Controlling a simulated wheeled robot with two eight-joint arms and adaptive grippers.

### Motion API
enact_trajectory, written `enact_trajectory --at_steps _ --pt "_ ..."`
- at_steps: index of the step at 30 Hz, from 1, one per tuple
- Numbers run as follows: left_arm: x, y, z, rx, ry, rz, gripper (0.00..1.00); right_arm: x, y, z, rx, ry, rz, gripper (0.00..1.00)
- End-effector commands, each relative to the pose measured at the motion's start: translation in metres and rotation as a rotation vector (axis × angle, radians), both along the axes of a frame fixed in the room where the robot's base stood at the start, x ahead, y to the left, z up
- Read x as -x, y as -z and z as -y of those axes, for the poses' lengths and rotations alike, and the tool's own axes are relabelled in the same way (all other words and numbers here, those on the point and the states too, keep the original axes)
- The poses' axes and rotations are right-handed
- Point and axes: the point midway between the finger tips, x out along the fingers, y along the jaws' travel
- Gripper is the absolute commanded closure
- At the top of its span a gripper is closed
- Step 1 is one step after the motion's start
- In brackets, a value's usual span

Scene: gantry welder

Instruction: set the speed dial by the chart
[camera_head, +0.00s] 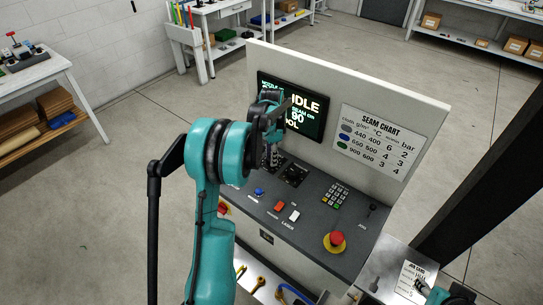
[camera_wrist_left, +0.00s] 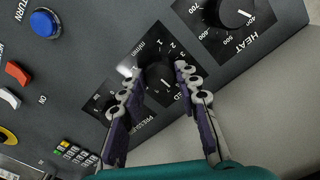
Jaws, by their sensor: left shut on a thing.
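The speed dial (camera_wrist_left: 160,84) is a black round knob on a dark plate marked m/min, its name partly covered. In the left wrist view my left gripper (camera_wrist_left: 156,74) has one finger on each side of this dial and is shut on it. The dial's pointer is hidden. In the head view my left gripper (camera_head: 271,155) is over the dials, hiding some. The seam chart (camera_head: 382,142) is a white sign with rows for grey, blue and green dots. My right gripper (camera_head: 445,297) shows only partly at the bottom right, near a job card (camera_head: 412,280) with small print.
The heat dial (camera_wrist_left: 236,12) and pressure dial (camera_wrist_left: 108,101) flank the speed dial. The screen (camera_head: 305,107) reads IDLE. A red emergency button (camera_head: 337,238), keypad (camera_head: 335,195) and laser switches (camera_head: 280,206) share the panel. A dark post (camera_head: 480,185) stands at right.

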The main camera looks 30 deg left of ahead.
Motion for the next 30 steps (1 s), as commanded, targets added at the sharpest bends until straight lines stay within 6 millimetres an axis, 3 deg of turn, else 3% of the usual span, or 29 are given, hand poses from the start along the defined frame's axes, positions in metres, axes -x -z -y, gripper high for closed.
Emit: enact_trajectory --at_steps 14,15,17,26,30 --pt "0.000 0.000 0.000 -0.001 0.013 0.001 0.97 0.000 0.000 0.000 0.000 0.000 0.000 0.60" --pt "0.000 0.000 0.000 -0.001 0.013 0.001 0.60 0.000 0.000 0.000 0.000 0.000 0.000 0.60" --pt "0.000 0.000 0.000 -0.001 0.013 0.001 0.47 0.000 0.000 0.000 0.000 0.000 0.000 0.60" --pt "0.000 -0.001 0.000 0.000 0.012 0.000 0.47 0.000 0.000 0.000 0.000 0.000 0.000 0.60" --pt "0.000 -0.013 0.000 0.000 0.012 0.000 0.47 0.000 0.000 0.000 0.000 0.000 0.000 0.60"
